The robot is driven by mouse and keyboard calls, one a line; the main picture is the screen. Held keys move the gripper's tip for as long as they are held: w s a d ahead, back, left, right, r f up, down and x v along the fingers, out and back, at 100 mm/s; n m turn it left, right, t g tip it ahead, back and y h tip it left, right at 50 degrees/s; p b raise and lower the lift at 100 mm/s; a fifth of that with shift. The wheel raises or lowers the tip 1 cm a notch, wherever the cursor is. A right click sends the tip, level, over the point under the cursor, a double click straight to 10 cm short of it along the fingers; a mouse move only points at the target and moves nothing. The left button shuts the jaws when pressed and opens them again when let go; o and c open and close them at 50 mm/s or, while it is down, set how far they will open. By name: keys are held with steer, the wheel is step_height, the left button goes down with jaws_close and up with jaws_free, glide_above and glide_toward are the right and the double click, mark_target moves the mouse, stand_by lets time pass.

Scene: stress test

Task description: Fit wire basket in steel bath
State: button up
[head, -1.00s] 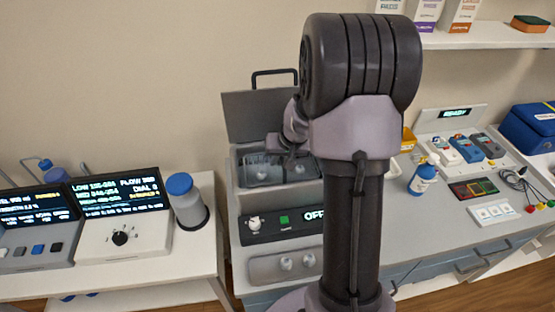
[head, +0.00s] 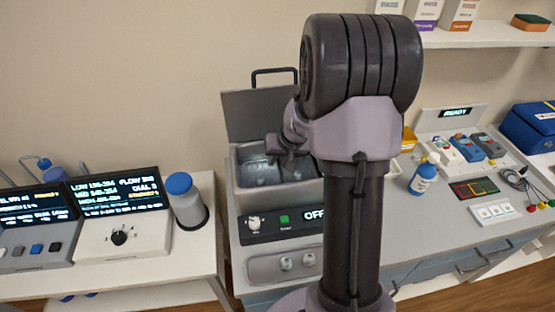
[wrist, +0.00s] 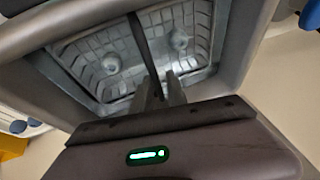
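The steel bath (head: 236,188) stands on the bench left of my arm, its lid (head: 240,112) raised behind it. The wire basket (wrist: 88,62) shows in the wrist view inside the bath's rim (wrist: 243,50), with a dark handle bar across its middle and rounded lumps in it. My gripper (wrist: 160,92) is at the handle, its fingers close on either side of the bar, and appears shut on it. In the head view my gripper (head: 274,148) is over the bath, and my arm hides the bath's right side. Whether the basket rests on the bottom is unclear.
The bath's control panel (head: 256,228) reads OFF, with a steel tray (head: 262,272) before it. A blue-capped jar (head: 187,203) stands left. A blue bottle (head: 422,180) and instrument dock (head: 470,150) are right. A shelf (head: 480,38) hangs above right.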

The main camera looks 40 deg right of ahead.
steer(key=shift+r+p, duration=1.4)
steer(key=shift+r, duration=0.65)
steer(key=shift+o, duration=0.2)
steer(key=o, duration=0.5)
steer(key=shift+r+p, duration=0.85)
steer(key=shift+r, duration=0.65)
